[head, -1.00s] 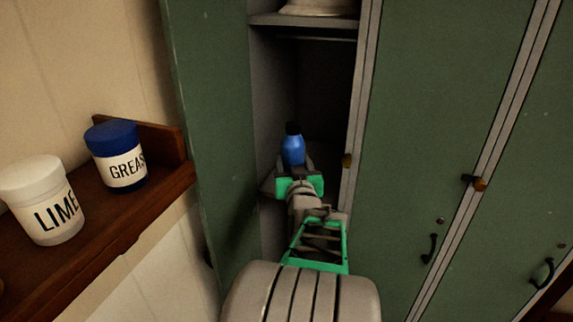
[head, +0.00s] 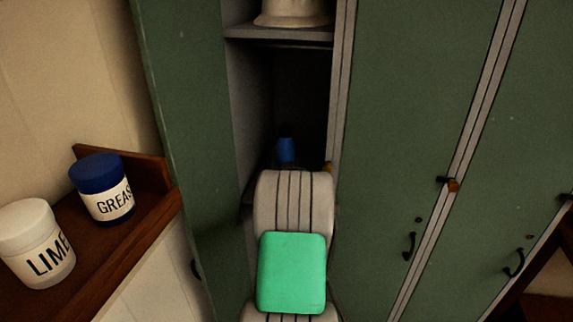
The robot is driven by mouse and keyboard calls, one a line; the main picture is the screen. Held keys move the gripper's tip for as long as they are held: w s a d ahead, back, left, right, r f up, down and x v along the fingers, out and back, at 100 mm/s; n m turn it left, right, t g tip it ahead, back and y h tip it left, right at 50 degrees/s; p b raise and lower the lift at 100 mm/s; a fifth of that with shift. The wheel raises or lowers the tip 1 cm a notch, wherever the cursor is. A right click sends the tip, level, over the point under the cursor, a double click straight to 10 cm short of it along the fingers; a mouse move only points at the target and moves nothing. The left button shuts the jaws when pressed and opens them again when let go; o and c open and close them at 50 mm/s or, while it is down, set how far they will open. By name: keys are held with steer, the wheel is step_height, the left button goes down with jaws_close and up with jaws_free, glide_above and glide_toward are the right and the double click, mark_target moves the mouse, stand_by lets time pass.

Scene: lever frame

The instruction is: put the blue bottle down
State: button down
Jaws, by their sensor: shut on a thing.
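The blue bottle (head: 286,150) shows inside the open locker, in the dark space below the shelf. Only a small blue upper part of it is visible. Its lower part is hidden behind my arm, and its dark cap cannot be told from the dark interior. My gripper is hidden behind my own arm links, so its fingers and their hold on the bottle do not show. Whether the bottle touches a surface below it cannot be seen.
The open locker's shelf (head: 278,35) holds a white object (head: 292,12) above. The green open door (head: 190,130) stands left and closed locker doors (head: 415,120) right. A wooden shelf (head: 150,228) holds a GREASE jar (head: 103,190) and a LIME jar (head: 35,245).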

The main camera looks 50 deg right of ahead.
step_height(320, 180, down, 2)
steer(key=shift+d+f+p, duration=0.1)
steer(key=shift+f+p, duration=0.15)
steer(key=shift+p, duration=0.1)
steer(key=shift+s, duration=0.1)
steer(key=shift+f, duration=0.1)
steer(key=shift+f+b, duration=0.15)
steer(key=shift+b, duration=0.2)
steer(key=c, duration=0.5)
jaws_free()
